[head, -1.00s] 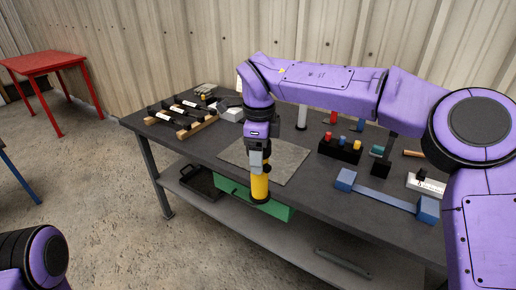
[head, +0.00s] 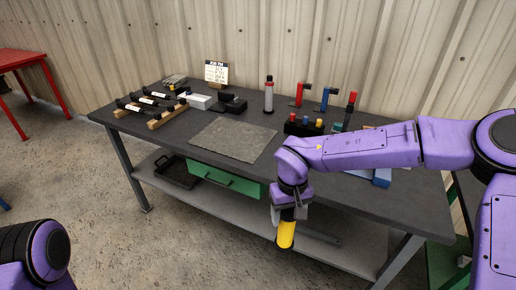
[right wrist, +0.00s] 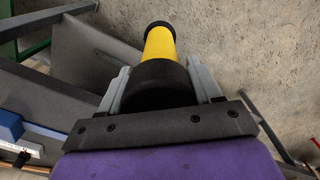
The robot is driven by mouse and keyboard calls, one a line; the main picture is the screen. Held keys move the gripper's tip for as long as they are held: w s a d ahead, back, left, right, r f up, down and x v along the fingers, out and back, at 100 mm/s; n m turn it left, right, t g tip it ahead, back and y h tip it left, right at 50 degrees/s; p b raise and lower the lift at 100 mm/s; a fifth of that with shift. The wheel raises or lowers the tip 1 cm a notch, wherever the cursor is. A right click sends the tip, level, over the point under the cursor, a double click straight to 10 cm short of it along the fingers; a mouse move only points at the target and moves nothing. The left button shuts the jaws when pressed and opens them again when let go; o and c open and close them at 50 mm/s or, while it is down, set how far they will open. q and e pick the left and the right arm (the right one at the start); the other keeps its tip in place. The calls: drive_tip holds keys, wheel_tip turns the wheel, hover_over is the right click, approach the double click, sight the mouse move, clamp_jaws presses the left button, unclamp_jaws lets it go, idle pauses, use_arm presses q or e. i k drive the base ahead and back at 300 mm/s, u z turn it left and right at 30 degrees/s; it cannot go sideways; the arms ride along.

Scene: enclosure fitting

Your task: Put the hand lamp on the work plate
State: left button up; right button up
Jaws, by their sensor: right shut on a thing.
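The hand lamp (head: 286,234) is a yellow cylinder with black ends. My right gripper (head: 290,213) is shut on its black upper part and holds it in front of the table's front edge, clear of the tabletop. In the right wrist view the lamp (right wrist: 160,47) sticks out between the two grey fingers, over the floor. The work plate (head: 236,143) is a flat grey sheet on the tabletop, bare, to the left of and beyond my right gripper. My left gripper is out of view; only a part of my left arm shows.
A wooden rack (head: 158,113) with dark cylinders stands at the table's left. A green drawer (head: 226,178) hangs under the tabletop.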

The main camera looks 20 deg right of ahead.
sight(234, 137)
drive_tip(key=z, duration=0.45)
drive_tip(key=k, duration=0.95)
drive_tip(key=u, duration=0.4)
drive_tip(key=i, duration=0.65)
drive_tip(key=u, duration=0.45)
drive_tip(key=i, duration=0.8)
drive_tip(key=z, duration=0.4)
